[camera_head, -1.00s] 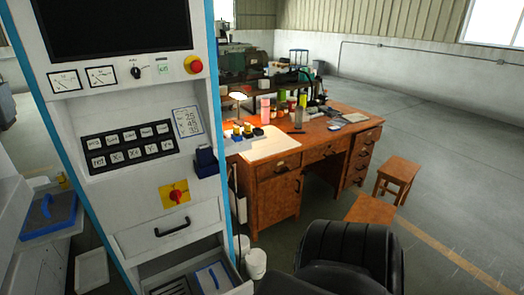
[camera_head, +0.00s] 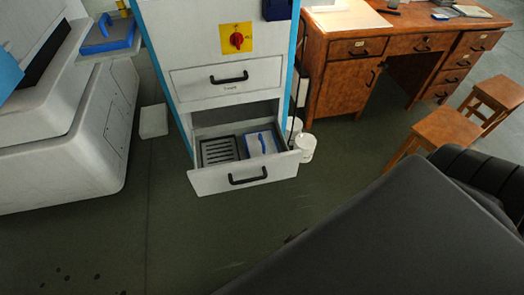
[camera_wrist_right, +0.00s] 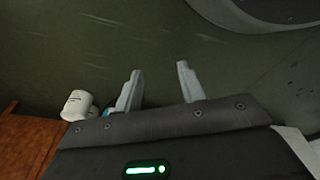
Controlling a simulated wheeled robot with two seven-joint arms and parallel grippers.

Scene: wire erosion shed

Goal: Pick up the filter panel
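In the head view, an open drawer (camera_head: 243,180) low in the white cabinet holds a flat pale panel with a blue border and a blue handle (camera_head: 263,142). A dark slotted tray or grille (camera_head: 219,151) lies beside it on the left. I cannot tell for sure which of these is the filter panel. A similar blue piece with a handle (camera_head: 108,36) lies on the machine ledge at the left. My right gripper (camera_wrist_right: 157,72) is open and empty over the floor in the right wrist view. My left gripper is not in view.
The cabinet (camera_head: 205,50) stands above the drawer. White pots (camera_head: 305,147) stand just right of it. Floor in front of the drawer is clear.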

